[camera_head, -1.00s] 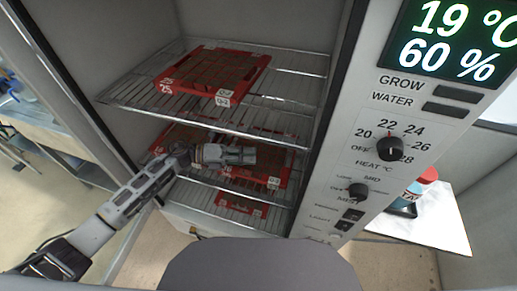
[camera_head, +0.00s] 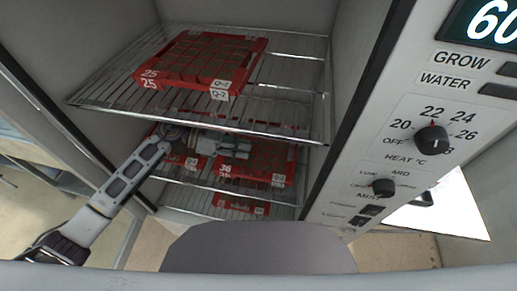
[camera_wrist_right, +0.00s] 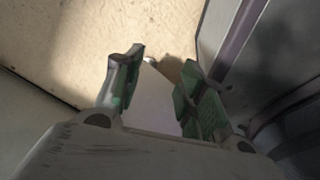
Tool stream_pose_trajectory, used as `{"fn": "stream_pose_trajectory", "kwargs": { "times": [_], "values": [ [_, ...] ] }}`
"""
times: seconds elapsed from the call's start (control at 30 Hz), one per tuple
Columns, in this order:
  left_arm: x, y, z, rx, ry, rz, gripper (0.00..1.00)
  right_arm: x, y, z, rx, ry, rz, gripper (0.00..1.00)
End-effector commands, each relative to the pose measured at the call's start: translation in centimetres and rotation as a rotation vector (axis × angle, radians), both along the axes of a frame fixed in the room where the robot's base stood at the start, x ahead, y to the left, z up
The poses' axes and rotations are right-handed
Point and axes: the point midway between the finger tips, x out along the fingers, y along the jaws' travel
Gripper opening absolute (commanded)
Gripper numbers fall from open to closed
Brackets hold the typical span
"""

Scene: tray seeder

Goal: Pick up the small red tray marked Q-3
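Several red trays with brown cells sit in an open growing cabinet. The tray on the top shelf (camera_head: 140,77) carries "25" and white tags that seem to read Q-2. Below it, on the middle shelf, are a tray marked "36" (camera_head: 226,170) and another tray to its left, partly hidden by my left arm. A further tray (camera_head: 230,202) shows only in part on the lowest shelf. I cannot read a Q-3 tag anywhere. My left gripper (camera_head: 241,150) is inside the cabinet, over the middle-shelf trays; its finger gap is unclear. My right gripper (camera_wrist_right: 160,88) is open and empty in the right wrist view.
Wire shelves (camera_head: 290,118) cross the cabinet, with the top shelf's front edge above my left gripper. The control panel (camera_head: 425,165) with knobs borders the opening on the right. The right part of the top shelf is bare.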

Motion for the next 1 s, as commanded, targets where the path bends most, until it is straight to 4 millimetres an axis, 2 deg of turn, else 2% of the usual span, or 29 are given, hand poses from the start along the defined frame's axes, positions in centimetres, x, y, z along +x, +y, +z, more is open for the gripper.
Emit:
{"fn": "stream_pose_trajectory", "kwargs": {
  "times": [0.33,0.8,1.0],
  "values": [
    [-1.9,0.2,-1.0,0.124,-0.164,-0.135,0.12,0.8,0.6,-1.1,-0.005,-0.013,0.017,0.40],
    [-5.4,1.1,-1.8,0.347,-0.384,-0.380,0.12,0.3,1.3,-2.5,0.011,0.007,-0.025,0.40],
    [-6.1,1.5,-2.0,0.399,-0.431,-0.433,0.12,0.1,1.4,-2.7,0.014,0.013,-0.033,0.40]
  ]
}}
